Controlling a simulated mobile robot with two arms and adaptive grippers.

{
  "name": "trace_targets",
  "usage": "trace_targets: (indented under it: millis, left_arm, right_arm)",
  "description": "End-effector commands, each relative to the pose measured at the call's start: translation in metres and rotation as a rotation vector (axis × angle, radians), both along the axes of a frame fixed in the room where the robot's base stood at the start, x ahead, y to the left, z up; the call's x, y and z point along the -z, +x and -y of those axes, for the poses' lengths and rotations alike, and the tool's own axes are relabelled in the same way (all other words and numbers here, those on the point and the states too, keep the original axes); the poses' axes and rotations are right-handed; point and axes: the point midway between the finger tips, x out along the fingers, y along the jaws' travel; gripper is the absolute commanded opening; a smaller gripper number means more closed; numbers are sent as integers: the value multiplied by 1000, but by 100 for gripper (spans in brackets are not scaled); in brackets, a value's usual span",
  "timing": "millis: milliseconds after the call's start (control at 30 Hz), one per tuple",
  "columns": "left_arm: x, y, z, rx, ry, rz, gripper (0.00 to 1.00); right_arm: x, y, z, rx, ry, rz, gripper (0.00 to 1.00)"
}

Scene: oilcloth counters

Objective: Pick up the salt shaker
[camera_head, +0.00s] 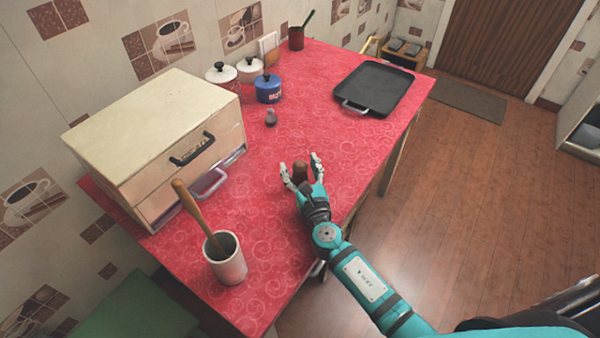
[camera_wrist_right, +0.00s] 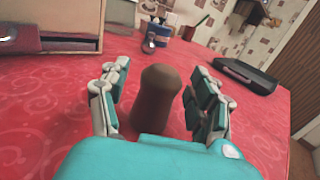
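A brown, round-topped shaker-like object (camera_head: 300,172) stands upright on the red counter (camera_head: 330,130) near its front edge. My right gripper (camera_head: 302,168) is open, with one finger on each side of it. In the right wrist view the brown object (camera_wrist_right: 157,100) stands between the two fingers (camera_wrist_right: 160,85), with a gap showing on both sides. A small grey shaker-like object (camera_head: 271,118) stands farther back, also seen in the right wrist view (camera_wrist_right: 150,43). I cannot tell from looks which of the two holds salt. My left gripper is not in view.
A cream bread box (camera_head: 125,135) with drawers stands at the left. A cup with a wooden-handled utensil (camera_head: 226,262) is at the near end. Lidded pots, one blue (camera_head: 268,92), and a black tray (camera_head: 372,90) are farther back. The counter around the gripper is clear.

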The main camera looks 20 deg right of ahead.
Motion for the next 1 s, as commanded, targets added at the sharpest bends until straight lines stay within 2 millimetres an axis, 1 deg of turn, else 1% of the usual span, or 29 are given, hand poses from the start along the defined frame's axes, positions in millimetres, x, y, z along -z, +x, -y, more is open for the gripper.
trace_targets:
  millis: [33, 67, 400, 467, 833, 1000]
  left_arm:
    - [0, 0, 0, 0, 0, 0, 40]
    - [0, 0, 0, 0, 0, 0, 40]
    - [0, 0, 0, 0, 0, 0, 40]
    - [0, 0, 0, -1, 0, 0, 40]
    - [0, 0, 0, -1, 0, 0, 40]
    - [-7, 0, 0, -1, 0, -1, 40]
  right_arm:
    - [0, 0, 0, 0, 0, 0, 56]
    - [0, 0, 0, 0, 0, 0, 52]
    - [0, 0, 0, 0, 0, 0, 7]
    - [0, 0, 0, 0, -1, 0, 0]
    - [-1, 0, 0, 0, 0, 1, 0]
    - [-10, 0, 0, 0, -1, 1, 0]
